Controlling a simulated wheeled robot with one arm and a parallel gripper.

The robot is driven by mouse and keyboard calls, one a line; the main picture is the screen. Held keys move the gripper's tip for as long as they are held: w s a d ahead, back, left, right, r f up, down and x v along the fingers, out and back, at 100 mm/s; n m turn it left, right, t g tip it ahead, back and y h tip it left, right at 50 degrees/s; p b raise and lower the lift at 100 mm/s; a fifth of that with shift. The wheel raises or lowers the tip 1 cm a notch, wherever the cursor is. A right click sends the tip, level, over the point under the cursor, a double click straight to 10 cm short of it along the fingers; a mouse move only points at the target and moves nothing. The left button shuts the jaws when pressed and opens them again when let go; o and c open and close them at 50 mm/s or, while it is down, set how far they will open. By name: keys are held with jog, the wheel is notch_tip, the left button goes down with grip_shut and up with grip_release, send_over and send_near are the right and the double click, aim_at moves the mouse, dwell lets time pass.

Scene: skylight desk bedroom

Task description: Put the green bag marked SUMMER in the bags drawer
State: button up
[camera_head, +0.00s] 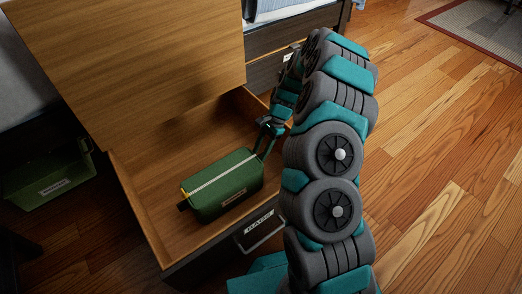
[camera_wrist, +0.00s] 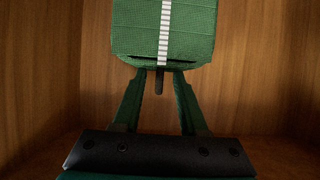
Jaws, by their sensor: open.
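The green bag (camera_head: 226,184) sits inside the open wooden drawer (camera_head: 150,215), near its front right part. It has a pale zipper along the top and a small label on its side, too small to read. My gripper (camera_head: 264,152) reaches down into the drawer at the bag's far right end. It is open, with nothing held between its fingers. In the wrist view the fingers (camera_wrist: 160,78) point at the near end of the bag (camera_wrist: 190,28), by a small dark tab. I cannot tell whether they touch it.
A label and a handle (camera_head: 262,232) are on the drawer front. A wooden top (camera_head: 140,60) overhangs the back of the drawer. A green bin (camera_head: 50,182) with a label stands on the floor at left. Wooden floor (camera_head: 450,150) at right is clear.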

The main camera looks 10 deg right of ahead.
jog(key=p+v, duration=0.2)
jog(key=v, duration=0.9)
jog(key=s+a+r+n, duration=0.2)
jog(key=s+a+r, duration=0.1)
jog(key=r, duration=0.3)
jog(key=s+a+r+n, duration=0.2)
jog(key=s+a+r, duration=0.1)
jog(key=s+r, duration=0.15)
jog(key=s+a+r+n+h, duration=0.1)
jog(key=s+r+n+h, duration=0.15)
jog(key=s+r, duration=0.45)
jog(key=s+a+r+n+h, duration=0.15)
jog(key=s+n, duration=0.25)
jog(key=s, duration=0.6)
jog(key=s+d+n+h, duration=0.1)
jog(key=s+d+n, duration=0.2)
jog(key=s, duration=1.1)
